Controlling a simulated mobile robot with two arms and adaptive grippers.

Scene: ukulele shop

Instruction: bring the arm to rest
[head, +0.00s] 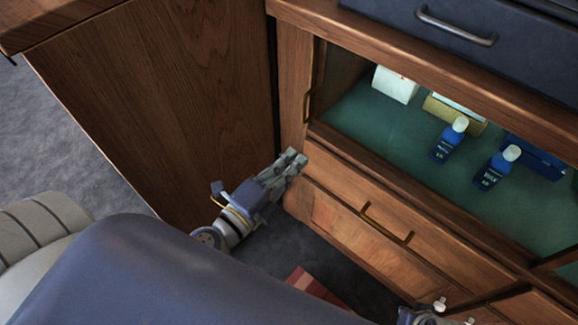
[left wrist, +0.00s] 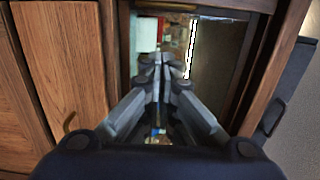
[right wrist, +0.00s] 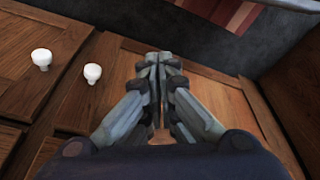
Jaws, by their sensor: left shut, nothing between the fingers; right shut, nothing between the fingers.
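My left gripper (head: 291,162) is in the middle of the head view, beside the corner post of the wooden cabinet (head: 290,85). Its fingers are together and hold nothing. It also shows in the left wrist view (left wrist: 161,62), with the cabinet opening beyond it. My right gripper shows in the right wrist view (right wrist: 158,62), shut and empty, in front of wooden cabinet fronts. In the head view only a small part of the right arm shows at the bottom right edge.
The open cabinet bay holds two blue bottles (head: 449,140) (head: 497,167), a white box (head: 395,85) and a blue box (head: 535,157). A drawer with a brass handle (head: 387,224) is below. White knobs (right wrist: 92,73) stick out near my right gripper. A red patterned rug (head: 312,287) lies on the grey floor.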

